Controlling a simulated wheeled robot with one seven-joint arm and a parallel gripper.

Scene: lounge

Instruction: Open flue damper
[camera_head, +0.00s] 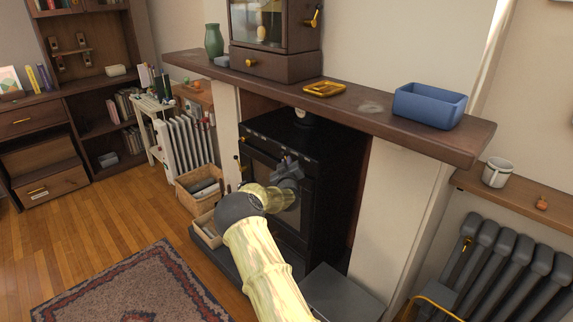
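The black stove (262,130) stands in the fireplace recess under the mantel. A short flue collar (305,117) rises from its top at the back, largely shaded by the mantel. A small light detail shows on it, but I cannot tell whether it is the damper handle. My gripper (290,165) is in front of the stove's upper front, below the level of its top and apart from the flue. It is small and dark in view, so its finger opening cannot be made out. My pale yellow arm hides part of the stove door.
The wooden mantel (400,126) overhangs the stove and carries a blue box (429,105), a yellow tray (324,88) and a cabinet (272,40). A crate (199,187) stands left of the stove, and a dark radiator (500,265) is at right. The wooden floor at left is open around a rug (125,290).

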